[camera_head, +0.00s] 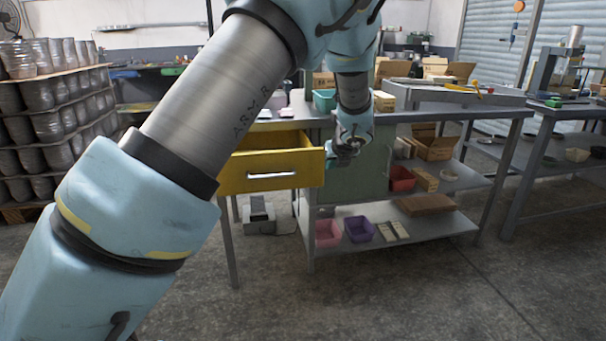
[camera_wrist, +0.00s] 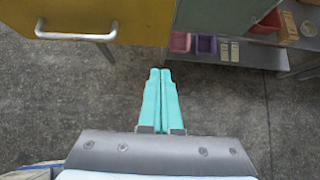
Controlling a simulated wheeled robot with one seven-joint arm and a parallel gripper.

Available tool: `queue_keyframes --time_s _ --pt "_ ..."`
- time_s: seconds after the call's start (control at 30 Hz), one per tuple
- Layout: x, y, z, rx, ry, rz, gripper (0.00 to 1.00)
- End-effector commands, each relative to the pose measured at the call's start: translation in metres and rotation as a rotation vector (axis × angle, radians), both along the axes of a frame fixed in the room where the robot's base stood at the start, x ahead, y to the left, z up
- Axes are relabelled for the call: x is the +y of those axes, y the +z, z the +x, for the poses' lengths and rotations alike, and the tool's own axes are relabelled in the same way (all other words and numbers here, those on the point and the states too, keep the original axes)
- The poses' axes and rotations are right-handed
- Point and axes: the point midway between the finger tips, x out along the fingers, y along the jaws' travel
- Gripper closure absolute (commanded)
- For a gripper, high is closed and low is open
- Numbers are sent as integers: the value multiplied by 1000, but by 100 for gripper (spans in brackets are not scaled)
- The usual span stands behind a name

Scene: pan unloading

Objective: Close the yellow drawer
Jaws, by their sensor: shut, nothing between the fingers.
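The yellow drawer (camera_head: 297,172) stands pulled out from under the left part of the grey workbench, with its open top showing. Its front has a pale bar handle (camera_head: 271,175). In the wrist view the yellow drawer (camera_wrist: 125,12) fills the upper left, with the handle (camera_wrist: 76,36) below it. My gripper (camera_wrist: 159,72) is shut and empty, its two teal fingers together. It is below and right of the handle in that view, apart from it, over the floor. In the head view my gripper (camera_head: 344,156) is near the drawer's right side; its fingertips are hard to make out there.
The grey workbench (camera_head: 450,114) carries boxes and bins. Its lower shelf (camera_head: 437,222) holds a pink bin (camera_head: 328,234), a purple bin (camera_head: 359,229) and other items. A green-grey cabinet panel (camera_head: 360,183) is right of the drawer. The floor (camera_head: 400,290) in front is clear.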

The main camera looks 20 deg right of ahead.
Motion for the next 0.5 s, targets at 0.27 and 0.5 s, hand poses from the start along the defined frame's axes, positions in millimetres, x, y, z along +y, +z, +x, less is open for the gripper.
queue_keyframes --time_s 0.27,0.5 --pt "-4 -32 33 2 5 2 100" --pt "-10 -67 67 3 7 -1 100"
